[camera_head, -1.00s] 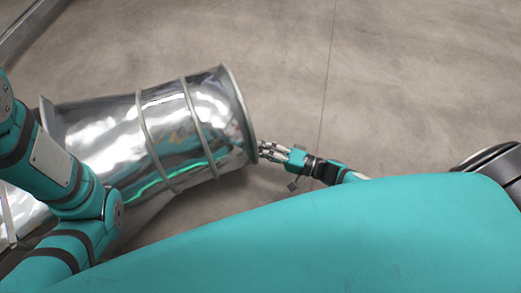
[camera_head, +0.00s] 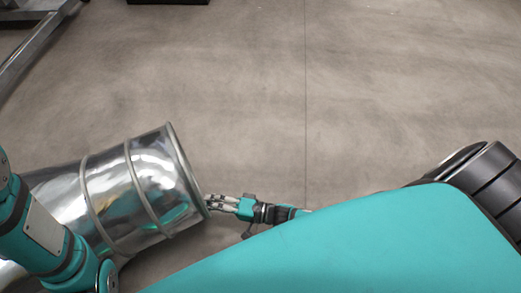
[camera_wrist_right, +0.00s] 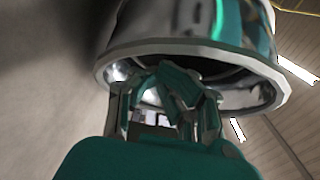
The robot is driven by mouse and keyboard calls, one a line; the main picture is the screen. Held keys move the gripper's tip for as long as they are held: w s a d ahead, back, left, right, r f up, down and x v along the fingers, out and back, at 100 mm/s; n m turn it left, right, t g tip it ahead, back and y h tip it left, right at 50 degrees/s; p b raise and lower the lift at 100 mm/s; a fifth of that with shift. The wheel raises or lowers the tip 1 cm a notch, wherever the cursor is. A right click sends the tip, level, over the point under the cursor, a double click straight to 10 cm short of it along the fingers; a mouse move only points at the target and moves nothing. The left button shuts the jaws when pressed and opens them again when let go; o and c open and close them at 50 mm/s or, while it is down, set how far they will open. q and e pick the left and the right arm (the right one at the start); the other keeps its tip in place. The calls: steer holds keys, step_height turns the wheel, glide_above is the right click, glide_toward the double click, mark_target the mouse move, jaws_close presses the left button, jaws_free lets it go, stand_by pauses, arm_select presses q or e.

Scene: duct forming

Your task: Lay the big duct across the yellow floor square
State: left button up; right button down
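The big duct (camera_head: 140,190) is a shiny metal cylinder with raised bands, lying aslant at the lower left in the head view. Its far left part runs out of the frame behind my left arm. My right gripper (camera_head: 215,203) is at the rim of its right-hand open end. In the right wrist view, my right gripper's fingers (camera_wrist_right: 168,85) close over the rim of the duct (camera_wrist_right: 200,45), with fingertips at the dark opening. My left gripper is out of view.
A grey metal frame (camera_head: 38,42) stands at the upper left, with a dark flat base (camera_head: 168,2) at the top edge. The concrete floor (camera_head: 380,90) is bare in the middle and right.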

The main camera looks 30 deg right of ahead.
steer(key=shift+r, duration=0.15)
step_height(320, 180, up, 10)
stand_by(0.7)
steer(key=shift+a, duration=0.1)
steer(key=shift+r, duration=0.1)
